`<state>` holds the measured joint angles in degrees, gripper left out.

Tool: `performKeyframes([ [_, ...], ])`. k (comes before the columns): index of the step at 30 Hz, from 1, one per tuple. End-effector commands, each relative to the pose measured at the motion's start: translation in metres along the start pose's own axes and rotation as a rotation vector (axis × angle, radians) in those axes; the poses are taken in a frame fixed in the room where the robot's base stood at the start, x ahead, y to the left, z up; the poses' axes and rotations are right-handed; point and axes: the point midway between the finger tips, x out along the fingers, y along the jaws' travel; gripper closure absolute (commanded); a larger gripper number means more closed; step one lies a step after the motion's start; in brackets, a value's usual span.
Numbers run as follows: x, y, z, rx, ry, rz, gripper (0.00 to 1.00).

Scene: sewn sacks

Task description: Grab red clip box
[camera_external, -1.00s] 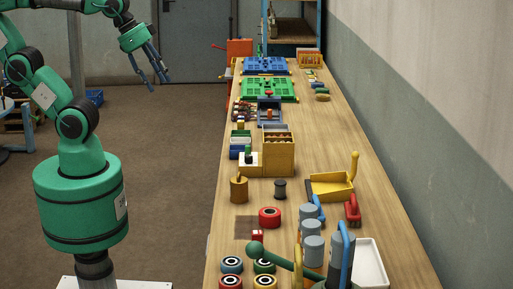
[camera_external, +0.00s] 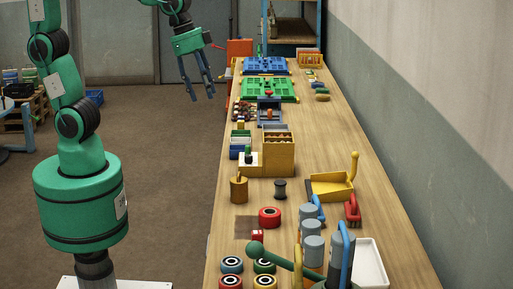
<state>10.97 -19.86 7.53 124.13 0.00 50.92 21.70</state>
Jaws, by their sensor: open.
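A small red box with a pale patch (camera_external: 257,236) sits on the near left part of the wooden bench, beside a brown square; it looks like the red clip box, but it is too small to be certain. The green ball end of a lever lies close in front of it. My gripper (camera_external: 202,96) is open and empty, its blue-grey fingers pointing down. It hangs in the air left of the bench's far half, well away from the small red box.
The long bench (camera_external: 323,128) carries a red roll (camera_external: 269,217), a dark spool (camera_external: 280,189), several coloured rolls, grey cylinders (camera_external: 312,248), a yellow dustpan (camera_external: 330,186) and a tall yellow box (camera_external: 278,157). A wall runs along the right. Floor is clear between my base and the bench.

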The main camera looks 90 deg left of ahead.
Motion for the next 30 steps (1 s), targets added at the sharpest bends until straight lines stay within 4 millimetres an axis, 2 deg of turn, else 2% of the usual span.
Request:
performKeyframes([
  [1,0.01,0.003,-0.013,0.038,-0.014,0.01,0.53],
  [6,0.042,0.013,-0.051,0.173,-0.049,0.041,0.53],
  [15,0.11,0.044,-0.113,0.411,-0.108,0.099,0.53],
  [24,0.191,0.09,-0.161,0.65,-0.161,0.161,0.53],
  [30,0.245,0.123,-0.181,0.795,-0.191,0.201,0.53],
])
